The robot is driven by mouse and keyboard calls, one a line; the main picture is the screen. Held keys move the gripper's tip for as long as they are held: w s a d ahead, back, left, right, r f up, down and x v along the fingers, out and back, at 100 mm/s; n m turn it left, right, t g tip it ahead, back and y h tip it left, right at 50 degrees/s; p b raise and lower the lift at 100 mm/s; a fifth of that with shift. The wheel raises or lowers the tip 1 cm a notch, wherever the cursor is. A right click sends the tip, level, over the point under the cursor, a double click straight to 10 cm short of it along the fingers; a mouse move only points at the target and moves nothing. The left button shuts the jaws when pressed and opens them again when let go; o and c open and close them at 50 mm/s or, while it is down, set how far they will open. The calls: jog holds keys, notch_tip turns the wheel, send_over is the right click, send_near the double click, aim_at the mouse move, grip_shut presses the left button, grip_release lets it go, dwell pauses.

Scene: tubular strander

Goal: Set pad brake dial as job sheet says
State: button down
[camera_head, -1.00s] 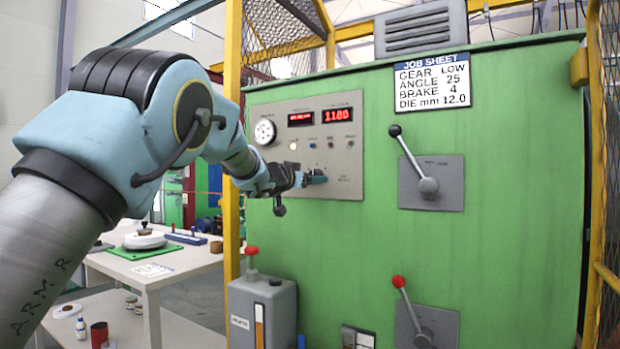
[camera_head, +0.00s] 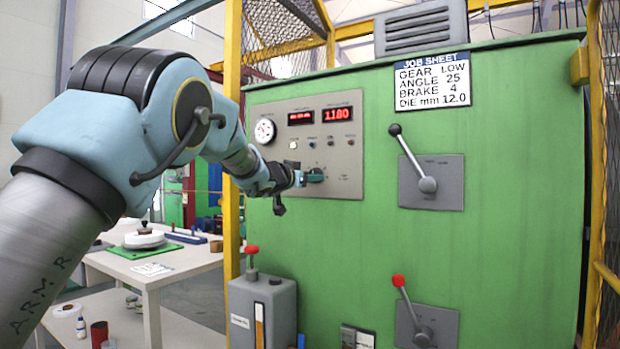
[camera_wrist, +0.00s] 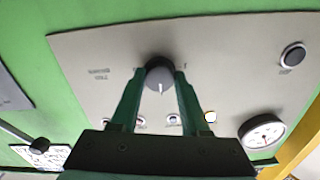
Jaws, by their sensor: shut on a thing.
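The job sheet (camera_head: 431,82) hangs at the top of the green cabinet. It reads gear LOW, angle 25, brake 4, die mm 12.0. My gripper (camera_head: 314,176) is at the grey control panel (camera_head: 345,120). In the wrist view, my gripper (camera_wrist: 160,75) is shut on the dark round dial (camera_wrist: 158,70), one green finger on each side. The dial's white pointer line points down in that picture. Small upside-down lettering, which seems to read PAD BRAKE, stands left of the dial. I cannot read any scale numbers around it.
The panel also has a round gauge (camera_head: 265,131), a red display (camera_head: 338,115) reading 1180 and small buttons. Two levers, one black-knobbed (camera_head: 411,158) and one red-knobbed (camera_head: 409,308), are right of my gripper. A yellow post (camera_head: 233,180) stands close by my forearm.

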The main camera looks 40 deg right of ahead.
jog(key=shift+m, duration=0.3)
jog(key=shift+w+m+b, duration=0.1)
jog(key=shift+m+b, duration=1.25)
jog(key=shift+m, duration=3.15)
jog(key=shift+c, duration=1.9)
grip_release()
jog(key=shift+a, duration=0.1)
